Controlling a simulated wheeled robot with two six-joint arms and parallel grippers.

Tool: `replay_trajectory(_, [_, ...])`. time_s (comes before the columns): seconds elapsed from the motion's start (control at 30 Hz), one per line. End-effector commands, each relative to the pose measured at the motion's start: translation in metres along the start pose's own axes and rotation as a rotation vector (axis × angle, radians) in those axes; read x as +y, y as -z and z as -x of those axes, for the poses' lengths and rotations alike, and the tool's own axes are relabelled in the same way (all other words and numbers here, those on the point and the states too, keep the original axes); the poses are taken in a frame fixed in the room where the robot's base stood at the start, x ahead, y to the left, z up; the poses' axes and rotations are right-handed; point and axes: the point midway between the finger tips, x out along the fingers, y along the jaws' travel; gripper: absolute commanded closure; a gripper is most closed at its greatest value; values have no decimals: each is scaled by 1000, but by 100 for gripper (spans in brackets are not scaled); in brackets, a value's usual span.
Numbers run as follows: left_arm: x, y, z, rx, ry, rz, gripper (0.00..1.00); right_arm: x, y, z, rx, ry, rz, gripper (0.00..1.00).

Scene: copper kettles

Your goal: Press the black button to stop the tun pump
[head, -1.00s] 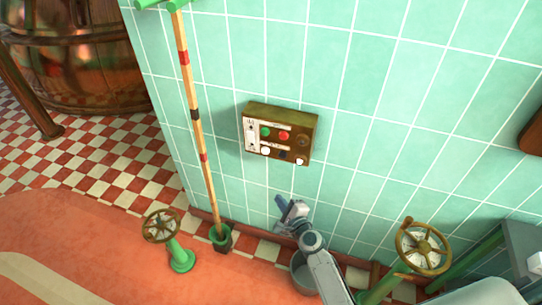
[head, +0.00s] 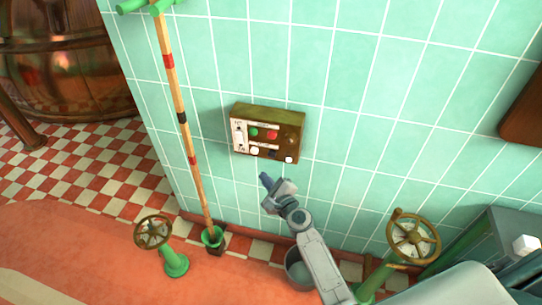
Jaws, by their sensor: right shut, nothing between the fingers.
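The brass-coloured control box (head: 240,113) is mounted on the tiled wall. Its face has a green button (head: 253,132) and a red button (head: 272,134) in the upper row. In the lower row, a small dark button (head: 272,153) sits between a white button (head: 254,150) and another white one (head: 289,159); it looks black, but its shade is hard to tell. My right gripper (head: 266,180) is shut and empty, just below the box in the picture, with its tips pointing up towards it. A gap shows between them. My left gripper is out of view.
A banded wooden pole (head: 176,90) stands left of the box in a green holder (head: 212,237). A valve handwheel (head: 153,232) is on the floor at left, another (head: 413,236) at right. A grey bucket (head: 297,268) is beside my right arm. The wall around the box is clear.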

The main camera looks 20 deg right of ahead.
Motion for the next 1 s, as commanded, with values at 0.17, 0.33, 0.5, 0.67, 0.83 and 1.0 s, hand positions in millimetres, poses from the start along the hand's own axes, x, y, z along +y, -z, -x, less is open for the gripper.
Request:
replay_trajectory(0.17, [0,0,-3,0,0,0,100,-14,14,-19,0,1,2,100])
replay_trajectory(0.33, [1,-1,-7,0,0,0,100,-23,25,-34,0,0,2,100])
replay_trajectory(0.5, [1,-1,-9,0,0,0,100,-30,31,-42,0,0,1,100])
replay_trajectory(0.67, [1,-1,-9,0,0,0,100,-32,33,-44,0,0,0,100])
replay_trajectory(0.83, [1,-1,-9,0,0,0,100,-32,33,-44,0,0,0,100])
replay_trajectory(1.0, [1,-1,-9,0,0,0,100,-32,33,-44,0,0,0,100])
